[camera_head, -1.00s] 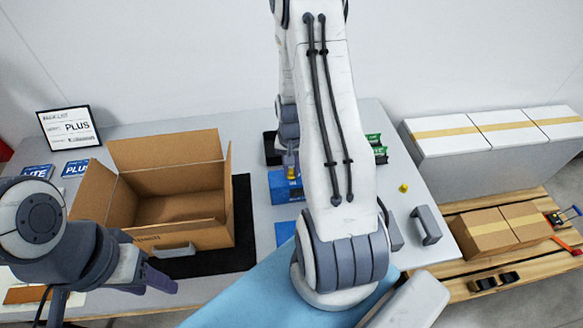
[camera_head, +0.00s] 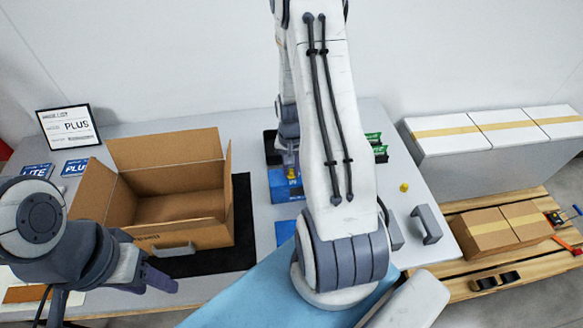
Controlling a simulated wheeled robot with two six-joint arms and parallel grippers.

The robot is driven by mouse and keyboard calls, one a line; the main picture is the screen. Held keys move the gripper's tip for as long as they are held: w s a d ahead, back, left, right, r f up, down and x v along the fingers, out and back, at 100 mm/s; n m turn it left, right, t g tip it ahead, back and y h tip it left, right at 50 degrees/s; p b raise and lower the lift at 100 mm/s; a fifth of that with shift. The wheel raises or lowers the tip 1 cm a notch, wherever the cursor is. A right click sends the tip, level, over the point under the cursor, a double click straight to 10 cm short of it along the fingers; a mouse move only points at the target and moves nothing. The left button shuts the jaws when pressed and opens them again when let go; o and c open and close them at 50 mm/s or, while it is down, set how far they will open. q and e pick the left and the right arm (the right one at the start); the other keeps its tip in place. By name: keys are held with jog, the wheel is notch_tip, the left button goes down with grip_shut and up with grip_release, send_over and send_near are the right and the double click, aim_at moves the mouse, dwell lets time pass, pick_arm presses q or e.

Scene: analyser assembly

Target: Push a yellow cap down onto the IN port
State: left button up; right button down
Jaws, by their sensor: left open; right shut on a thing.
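A blue analyser block (camera_head: 281,187) stands on the table, partly hidden behind my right arm. My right gripper (camera_head: 290,168) points down over it and is shut on a small yellow cap (camera_head: 291,173). The cap is at the top of the block; I cannot tell whether it touches the port, and the IN port itself is hidden. A second yellow cap (camera_head: 404,188) lies loose on the table to the right. My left gripper (camera_head: 160,278) is open and empty at the lower left, in front of the cardboard box.
An open cardboard box (camera_head: 190,220) stands on a black mat (camera_head: 243,225) at left. Green parts (camera_head: 375,145) and a grey bracket (camera_head: 426,225) lie right of my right arm. A sign (camera_head: 70,127) stands at the back left. Bare table surrounds the loose cap.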

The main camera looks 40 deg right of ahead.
dwell(0.3)
jog(key=c, duration=0.7)
grip_release()
jog(key=shift+r+p, duration=2.95)
jog(key=shift+r, duration=0.55)
